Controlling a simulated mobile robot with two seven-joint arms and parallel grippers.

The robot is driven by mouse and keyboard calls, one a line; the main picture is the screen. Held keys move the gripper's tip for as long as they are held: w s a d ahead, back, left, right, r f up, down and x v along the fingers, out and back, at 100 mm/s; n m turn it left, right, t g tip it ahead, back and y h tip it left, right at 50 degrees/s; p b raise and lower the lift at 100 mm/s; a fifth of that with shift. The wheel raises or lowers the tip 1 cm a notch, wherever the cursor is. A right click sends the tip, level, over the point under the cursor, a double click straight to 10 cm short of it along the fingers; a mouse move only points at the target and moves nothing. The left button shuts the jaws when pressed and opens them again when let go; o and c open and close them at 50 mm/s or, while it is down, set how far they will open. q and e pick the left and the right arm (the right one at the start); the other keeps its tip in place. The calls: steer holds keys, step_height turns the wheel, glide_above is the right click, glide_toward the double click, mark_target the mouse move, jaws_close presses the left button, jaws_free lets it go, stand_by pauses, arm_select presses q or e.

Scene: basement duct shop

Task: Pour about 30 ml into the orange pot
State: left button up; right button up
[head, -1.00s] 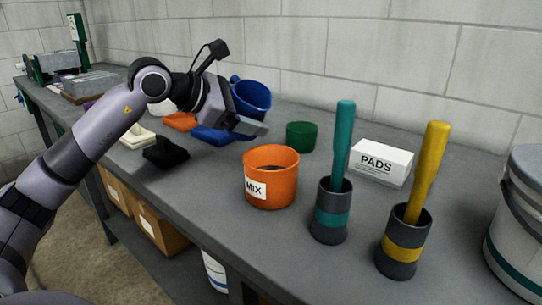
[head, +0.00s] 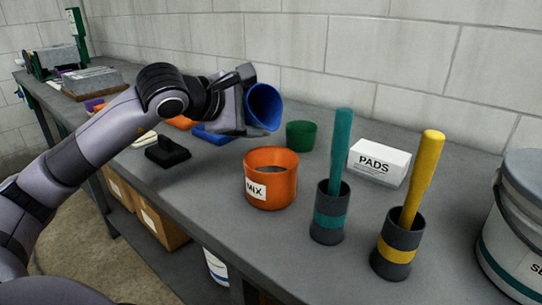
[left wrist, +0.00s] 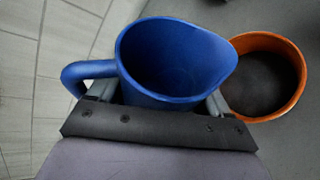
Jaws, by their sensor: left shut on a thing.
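The orange pot (head: 271,190) stands upright on the bench with a "MIX" label on its side. It also shows in the left wrist view (left wrist: 297,75), dark inside; I cannot tell its level. My left gripper (head: 246,128) is shut on a blue jug (head: 264,106), above the bench and to the upper left of the pot in the head view. The jug is tilted, its mouth turned towards the pot side. In the left wrist view the jug (left wrist: 170,50) shows its handle at left and its spout towards the pot. No stream shows. My right gripper is not in view.
A green cup (head: 301,135) stands behind the pot. Right of the pot are teal (head: 331,212) and yellow-banded (head: 397,245) holders with tall handles, a "PADS" box (head: 379,163) and a bucket (head: 522,225). A black block (head: 167,152) lies left. Bench front of the pot is clear.

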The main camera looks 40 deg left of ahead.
arm_select(q)
steer(key=shift+s+d+f+m+t+y, duration=0.1)
steer(key=shift+f+m+t+y, duration=0.1)
steer(key=shift+m+y, duration=0.15)
steer(key=shift+d+f+m+t+y, duration=0.15)
steer(key=shift+m+t+y, duration=0.1)
steer(key=shift+m, duration=0.2)
stand_by(0.4)
steer(key=shift+a, duration=0.15)
steer(key=shift+w+a, duration=0.35)
steer(key=shift+w, duration=0.05)
steer(key=shift+w+a+r, duration=0.1)
steer(key=shift+a, duration=0.25)
steer(key=shift+a, duration=0.1)
steer(key=shift+a, duration=0.2)
stand_by(0.4)
steer(key=shift+r+m, duration=0.2)
steer(key=shift+m, duration=0.3)
stand_by(0.6)
